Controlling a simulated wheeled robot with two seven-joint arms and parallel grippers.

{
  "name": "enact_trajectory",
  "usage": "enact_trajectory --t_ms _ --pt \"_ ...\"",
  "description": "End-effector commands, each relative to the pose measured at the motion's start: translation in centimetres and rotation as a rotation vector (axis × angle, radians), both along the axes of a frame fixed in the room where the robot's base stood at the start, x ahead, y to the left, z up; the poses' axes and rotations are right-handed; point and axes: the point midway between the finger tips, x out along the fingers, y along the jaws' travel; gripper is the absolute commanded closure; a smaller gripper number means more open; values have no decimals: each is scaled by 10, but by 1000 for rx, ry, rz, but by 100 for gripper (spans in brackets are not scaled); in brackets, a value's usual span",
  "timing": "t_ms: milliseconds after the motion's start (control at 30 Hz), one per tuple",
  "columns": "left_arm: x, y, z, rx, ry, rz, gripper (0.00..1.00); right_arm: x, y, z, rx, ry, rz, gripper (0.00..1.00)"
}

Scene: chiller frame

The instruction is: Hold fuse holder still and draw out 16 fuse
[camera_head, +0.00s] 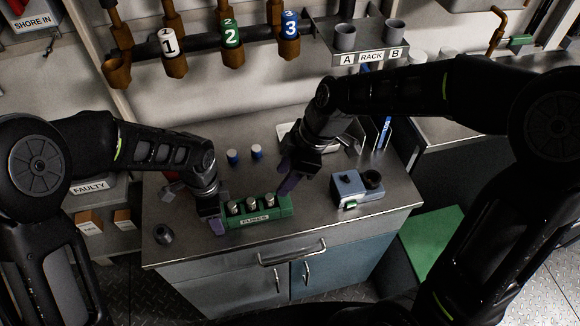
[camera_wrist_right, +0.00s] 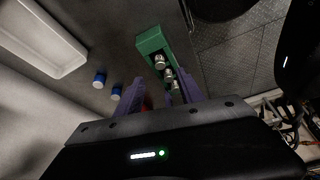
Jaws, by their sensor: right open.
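The green fuse holder (camera_head: 256,218), labelled FUSES, lies near the front of the metal cabinet top. Several silver-topped fuses stand in it, including a left one (camera_head: 233,207), a middle one (camera_head: 251,203) and a right one (camera_head: 269,200). The holder (camera_wrist_right: 151,39) and fuses (camera_wrist_right: 160,62) also show in the right wrist view. My left gripper (camera_head: 216,218) is at the holder's left end, a purple finger against its front; its grip is unclear. My right gripper (camera_head: 288,183) is open, above and behind the holder's right end. No fuse is visibly gripped; which fuse is 16 cannot be read.
A blue-grey device (camera_head: 350,190) stands right of the holder. Two blue-and-white cylinders (camera_head: 257,151) stand behind it. A dark cup-like part (camera_head: 163,234) is at the front left. A rack (camera_head: 366,50) labelled A and B and numbered pipes (camera_head: 232,38) are above the back.

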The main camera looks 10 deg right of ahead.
Motion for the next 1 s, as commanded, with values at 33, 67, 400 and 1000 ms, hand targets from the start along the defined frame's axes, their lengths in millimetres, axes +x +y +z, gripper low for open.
enact_trajectory --t_ms 33,67,400,1000 --pt "0 0 0 -1 -1 0 94 0 4 -9 -1 5 2 55" --pt "0 0 0 -1 -1 0 94 0 6 -15 0 4 3 55" --pt "0 0 0 -1 -1 0 94 6 27 -68 0 4 1 55" --pt "0 0 0 0 -1 0 94 8 32 -80 0 0 0 66"
